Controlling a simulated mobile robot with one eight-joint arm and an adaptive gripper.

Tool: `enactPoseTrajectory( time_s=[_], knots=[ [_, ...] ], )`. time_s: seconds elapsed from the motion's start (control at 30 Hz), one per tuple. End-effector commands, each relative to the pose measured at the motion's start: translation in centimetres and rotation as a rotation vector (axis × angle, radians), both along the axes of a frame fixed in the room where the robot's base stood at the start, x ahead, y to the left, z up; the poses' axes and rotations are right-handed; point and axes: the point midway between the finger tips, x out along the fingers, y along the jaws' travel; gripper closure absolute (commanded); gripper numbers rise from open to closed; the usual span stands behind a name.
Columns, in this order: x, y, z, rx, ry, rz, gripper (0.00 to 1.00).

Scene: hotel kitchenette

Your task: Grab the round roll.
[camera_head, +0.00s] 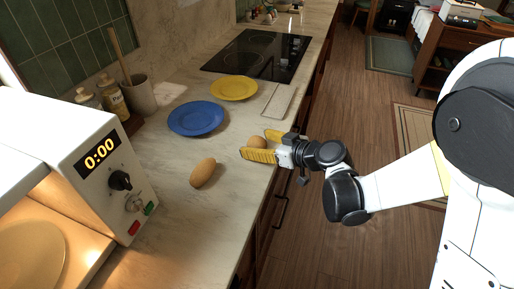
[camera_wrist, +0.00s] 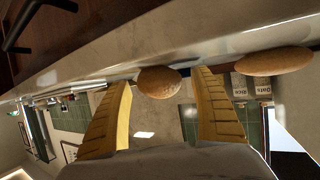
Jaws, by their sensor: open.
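The round roll (camera_head: 257,142) is a small brown bun on the counter near its front edge. In the wrist view the round roll (camera_wrist: 159,82) shows between the tips of the two yellow fingers. My gripper (camera_head: 265,145) is open, with one finger on either side of the roll in the head view and partly hiding it. In the wrist view my gripper (camera_wrist: 165,100) shows a gap beside the roll, and I cannot tell whether either finger touches it. A longer, oval roll (camera_head: 203,172) lies on the counter nearer the microwave; it also shows in the wrist view (camera_wrist: 274,62).
A blue plate (camera_head: 196,118) and a yellow plate (camera_head: 234,88) lie behind the rolls. A white microwave (camera_head: 105,165) stands at the left. A utensil crock (camera_head: 140,96) and jars stand by the wall. A black cooktop (camera_head: 258,55) is farther back.

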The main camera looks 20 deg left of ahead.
Motion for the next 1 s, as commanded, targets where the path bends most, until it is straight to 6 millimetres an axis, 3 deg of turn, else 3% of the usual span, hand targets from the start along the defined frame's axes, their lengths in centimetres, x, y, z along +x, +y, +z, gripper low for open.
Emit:
enactPoseTrajectory(
  time_s=[0.23, 0.4, 0.43, 0.77, 1.0],
  knots=[
    [0.2, 0.4, -0.1, 0.0, 0.001, 0.0, 0.26],
    [0.2, 0.4, -0.1, 0.0, 0.001, 0.0, 0.77],
    [0.2, 0.4, -0.1, 0.0, 0.001, 0.0, 0.81],
    [0.2, 0.4, 0.0, 0.0, 0.0, 0.0, 0.82],
    [0.1, 0.4, 1.9, 0.0, 0.001, 0.0, 0.82]
  ],
)
